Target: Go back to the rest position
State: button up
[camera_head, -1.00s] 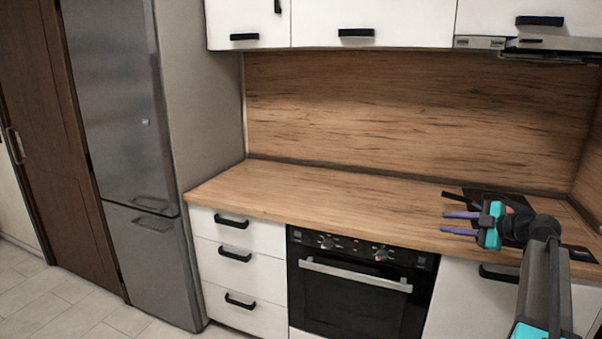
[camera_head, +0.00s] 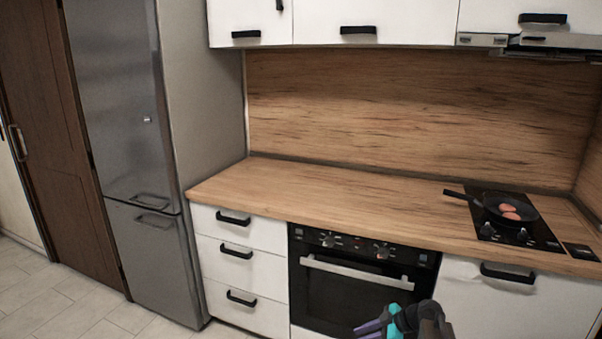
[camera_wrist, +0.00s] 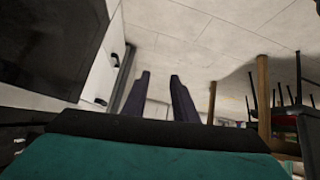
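My gripper (camera_head: 364,328) shows at the bottom edge of the head view, low in front of the oven, with purple fingers pointing left and a teal body. Part of my arm is cut off by the frame edge. In the wrist view my gripper (camera_wrist: 160,82) has its two dark fingers apart with nothing between them. It is clear of the worktop.
A black pan (camera_head: 510,209) with reddish round food sits on the hob (camera_head: 490,229) at the right. The oven (camera_head: 345,298) and drawers (camera_head: 237,255) are shut. The worktop (camera_head: 330,196) is otherwise bare. Wooden legs (camera_wrist: 264,100) stand at right in the wrist view.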

jog(key=s+a+f+m+g+h, duration=0.25)
jog(key=s+a+f, duration=0.35)
jog(key=s+f, duration=0.5)
jog(key=s+a+f+m+g+h, duration=0.1)
jog(key=s+a+f+g, duration=0.35)
jog(key=s+f, duration=0.7)
jog(key=s+d+f+m+g+h, duration=0.1)
jog(key=s+d+m+h, duration=0.1)
jog(key=s+m, duration=0.4)
jog(key=s+d+f+m+g+h, duration=0.1)
jog(key=s+d+m, duration=0.4)
jog(key=s, duration=0.8)
jog(key=shift+s+d+f+m+h, duration=0.35)
jog(key=shift+f+h, duration=0.4)
jog(key=shift+h, duration=0.5)
